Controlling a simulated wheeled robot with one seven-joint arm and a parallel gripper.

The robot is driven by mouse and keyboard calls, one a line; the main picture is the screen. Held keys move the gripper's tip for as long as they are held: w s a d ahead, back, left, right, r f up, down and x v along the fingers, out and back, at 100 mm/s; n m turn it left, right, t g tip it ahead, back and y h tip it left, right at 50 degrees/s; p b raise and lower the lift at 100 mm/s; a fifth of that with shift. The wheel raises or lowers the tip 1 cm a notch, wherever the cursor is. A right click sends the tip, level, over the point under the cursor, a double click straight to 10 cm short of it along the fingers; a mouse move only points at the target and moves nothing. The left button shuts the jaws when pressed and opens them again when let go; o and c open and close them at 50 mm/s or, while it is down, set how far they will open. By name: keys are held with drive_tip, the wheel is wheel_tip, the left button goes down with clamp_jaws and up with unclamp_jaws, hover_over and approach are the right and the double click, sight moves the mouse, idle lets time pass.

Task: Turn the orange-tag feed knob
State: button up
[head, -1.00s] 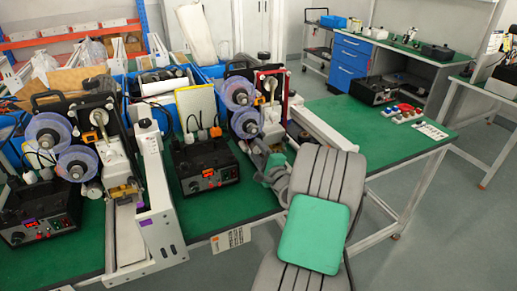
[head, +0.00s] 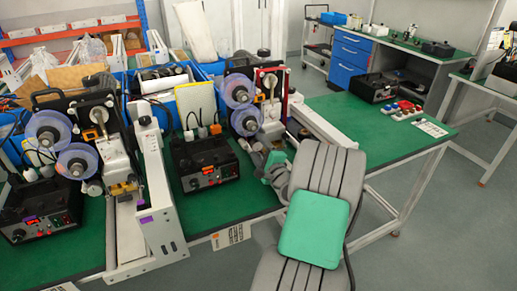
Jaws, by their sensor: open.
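A black control box (head: 205,160) with small knobs and red lights on its front stands on the green bench, left of my gripper. A second black control box (head: 40,212) at the far left carries a small orange mark (head: 62,212) on its front. Which small knob goes with an orange tag is too small to tell. My gripper (head: 264,152) is open at the end of my grey and green arm, close in front of the right coder machine (head: 243,105). My arm partly hides its fingers, and no knob shows between them.
Another coder machine (head: 92,135) with clear purple reels stands at left. A white frame (head: 157,190) separates the two control boxes.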

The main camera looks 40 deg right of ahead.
drive_tip(key=b+v, duration=0.1)
drive_tip(key=v, duration=0.6)
drive_tip(key=shift+s, duration=0.4)
drive_tip(key=shift+a, duration=0.1)
